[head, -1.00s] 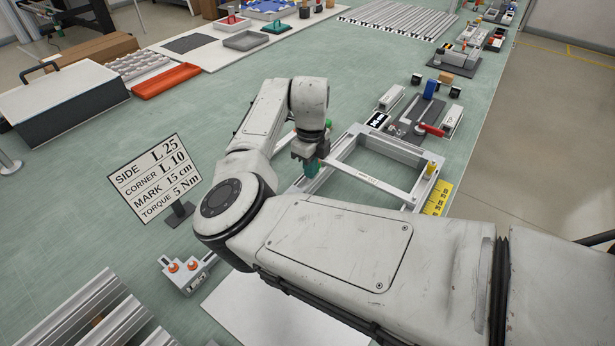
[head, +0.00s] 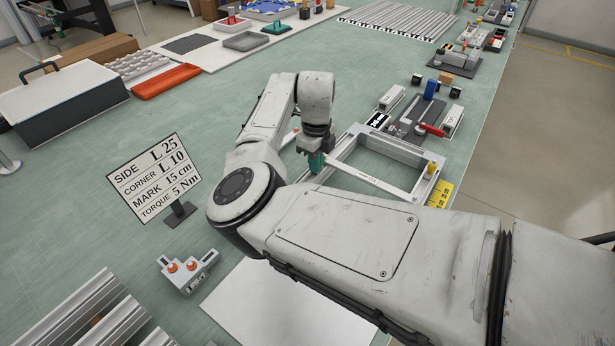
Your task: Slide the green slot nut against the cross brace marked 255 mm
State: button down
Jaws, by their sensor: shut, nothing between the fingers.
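My gripper (head: 316,166) points down at the left corner of a light metal frame (head: 346,147). Its green fingertips are shut, with nothing seen between them. The near bar of the frame (head: 378,184) carries a small printed label, too small to read, so I cannot tell whether it is the brace marked 255 mm. I cannot make out the green slot nut; the fingertips and my arm cover that part of the frame. Whether the fingertips touch the frame cannot be told.
A sign (head: 154,178) with sizes stands left of my arm. A grey block with orange knobs (head: 186,270) and aluminium profiles (head: 75,310) lie nearer. A grey fixture with a red handle (head: 432,130) stands beyond the frame. A yellow marked plate (head: 439,194) lies right.

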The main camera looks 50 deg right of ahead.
jog(key=shift+a, duration=0.1)
dwell(0.6)
jog(key=shift+a+p, duration=0.35)
jog(key=shift+a, duration=0.1)
notch_tip(320, 180, up, 7)
jog(key=p, duration=0.5)
dwell(0.5)
